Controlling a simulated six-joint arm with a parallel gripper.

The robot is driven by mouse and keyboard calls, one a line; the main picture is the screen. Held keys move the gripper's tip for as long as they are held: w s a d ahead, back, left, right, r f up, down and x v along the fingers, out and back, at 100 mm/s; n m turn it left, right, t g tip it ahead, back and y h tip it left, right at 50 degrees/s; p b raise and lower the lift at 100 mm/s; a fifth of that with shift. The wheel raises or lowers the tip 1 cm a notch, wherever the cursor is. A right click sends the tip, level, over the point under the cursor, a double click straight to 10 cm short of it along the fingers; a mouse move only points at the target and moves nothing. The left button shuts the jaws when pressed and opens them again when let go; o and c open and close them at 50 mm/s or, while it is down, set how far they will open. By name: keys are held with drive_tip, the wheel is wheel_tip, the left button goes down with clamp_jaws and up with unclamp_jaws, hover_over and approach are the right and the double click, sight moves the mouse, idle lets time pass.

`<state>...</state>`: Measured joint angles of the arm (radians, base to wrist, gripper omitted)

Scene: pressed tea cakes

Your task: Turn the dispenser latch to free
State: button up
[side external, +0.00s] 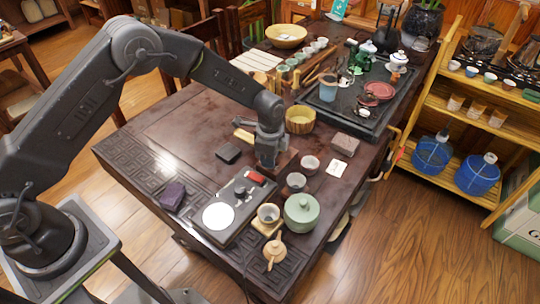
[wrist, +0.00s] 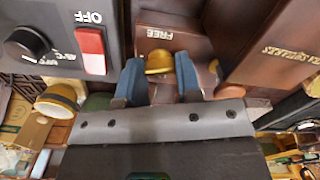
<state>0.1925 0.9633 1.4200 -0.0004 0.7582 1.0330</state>
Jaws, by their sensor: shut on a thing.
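The brown dispenser (wrist: 270,45) fills the right of the wrist view, with pale lettering on its face. A brown panel beside it carries the upside-down word FREE (wrist: 153,33). The latch (wrist: 158,62), with a brass-coloured top and a brown lower part, stands just below that word in the picture. My gripper (wrist: 160,78) is shut on the latch, with one blue fingertip on each side. In the side external view my gripper (side external: 268,165) points down at the dispenser (side external: 288,160), and the arm hides most of it and the latch.
A black hot plate (side external: 240,200) with a red switch (side external: 255,177) sits close by. The table's left part is mostly clear.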

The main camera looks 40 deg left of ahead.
drive_tip(key=shift+m, duration=1.9)
drive_tip(key=o, duration=0.9)
wheel_tip(320, 180, up, 14)
drive_tip(key=shift+f, duration=0.1)
